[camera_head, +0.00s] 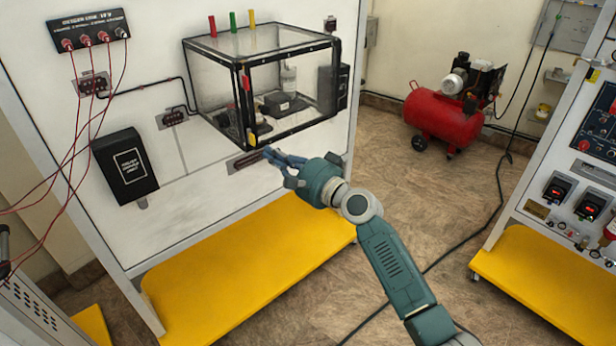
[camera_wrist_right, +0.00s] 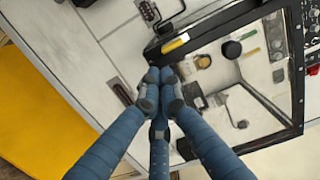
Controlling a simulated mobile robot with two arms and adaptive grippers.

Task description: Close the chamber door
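The chamber (camera_head: 215,85) is a clear box with black edges, mounted on the white panel. Its black-framed front pane, which looks like the door (camera_head: 300,124), has two dark posts close together at its left edge; I cannot tell whether it is fully closed. A yellow tab (camera_head: 253,139) sits low at that corner and also shows in the wrist view (camera_wrist_right: 175,43). My right gripper (camera_head: 270,157) is just below and in front of this corner. In the wrist view its fingertips (camera_wrist_right: 160,95) are together by the black frame, with nothing visible between them.
A black box (camera_head: 125,166) and red cables hang on the panel at left. A yellow shelf (camera_head: 250,265) juts out below. A red compressor (camera_head: 443,115) stands on the floor behind at right, with a black cable across the floor. Another bench (camera_head: 540,280) stands at right.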

